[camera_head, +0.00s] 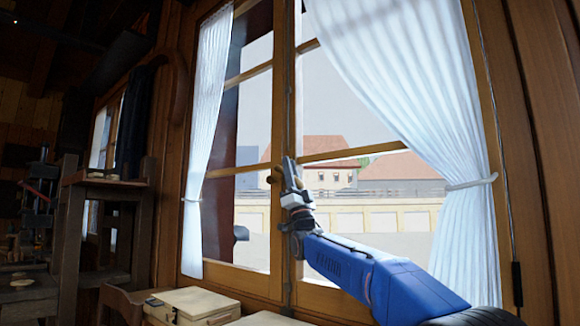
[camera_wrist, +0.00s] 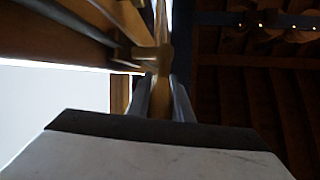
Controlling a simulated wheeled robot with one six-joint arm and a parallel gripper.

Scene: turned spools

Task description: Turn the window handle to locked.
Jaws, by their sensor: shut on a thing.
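The window handle (camera_head: 271,179) is a small brownish piece on the middle upright of the wooden window, mostly hidden behind my gripper in the head view. In the wrist view the handle (camera_wrist: 148,56) looks brass-coloured, and part of it runs between my two fingers. My gripper (camera_head: 289,168) is at the middle upright, fingers pointing up, and is shut on the handle. In the wrist view my gripper (camera_wrist: 163,84) has one finger on each side of it. Whether the handle stands at locked cannot be told.
A white curtain (camera_head: 211,140) hangs at the left and another tied curtain (camera_head: 410,75) at the right, both clear of my gripper. A pale box (camera_head: 192,306) lies below the window. A dark wooden stand (camera_head: 105,200) is at the left.

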